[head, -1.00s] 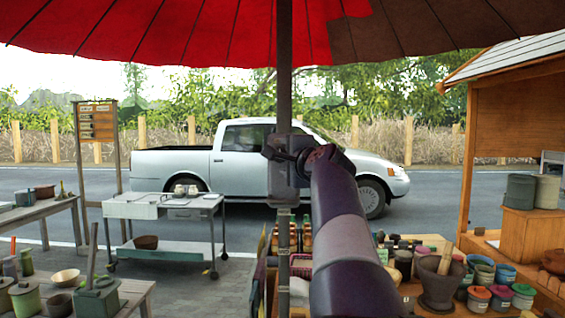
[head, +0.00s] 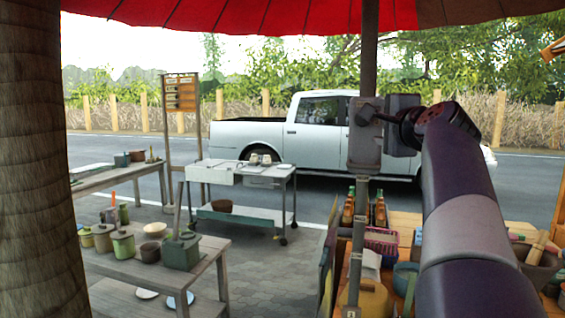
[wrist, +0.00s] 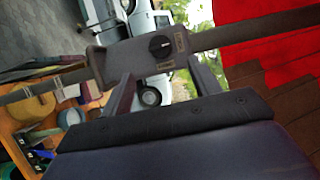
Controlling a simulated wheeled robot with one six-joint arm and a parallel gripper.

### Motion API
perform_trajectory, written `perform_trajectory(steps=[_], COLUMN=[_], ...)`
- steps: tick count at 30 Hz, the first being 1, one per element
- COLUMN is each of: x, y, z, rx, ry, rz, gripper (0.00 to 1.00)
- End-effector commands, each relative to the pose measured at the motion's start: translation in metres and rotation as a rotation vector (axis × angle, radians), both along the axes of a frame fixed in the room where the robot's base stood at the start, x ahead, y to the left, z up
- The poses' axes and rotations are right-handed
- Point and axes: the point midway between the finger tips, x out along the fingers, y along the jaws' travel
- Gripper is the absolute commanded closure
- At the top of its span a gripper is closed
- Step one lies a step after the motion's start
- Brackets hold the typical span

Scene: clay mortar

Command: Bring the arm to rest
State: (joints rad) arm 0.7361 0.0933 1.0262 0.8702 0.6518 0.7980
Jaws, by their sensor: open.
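My arm (head: 465,215) reaches up and forward at the right of the head view. My gripper (wrist: 160,72) is open, with its two fingers apart and nothing seen held between them. A dark grey box with a black knob (wrist: 161,46), mounted on the umbrella pole, shows just beyond the fingertips in the wrist view. In the head view the box (head: 365,145) is just left of my arm's end. I cannot tell whether the fingers touch it. The clay mortar (head: 540,262) with its pestle stands at the right edge of the head view, partly hidden.
The umbrella pole (head: 370,50) rises close by my arm under a red canopy (head: 230,12). A crowded wooden table (head: 405,222) stands below. A tree trunk (head: 38,170) fills the left edge. A metal cart (head: 250,172) and wooden bench (head: 120,280) stand left, with open paving between.

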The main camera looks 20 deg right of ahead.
Motion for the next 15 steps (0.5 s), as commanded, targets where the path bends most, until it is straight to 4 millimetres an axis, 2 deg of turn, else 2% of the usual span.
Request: perform_trajectory(steps=[9, 15], x=[0.055, 0.084], y=[-0.014, -0.022], z=[0.002, 0.002], rx=[0.002, 0.001], ry=[0.004, 0.002], rz=[0.003, 0.001], gripper=[0.41, 0.41])
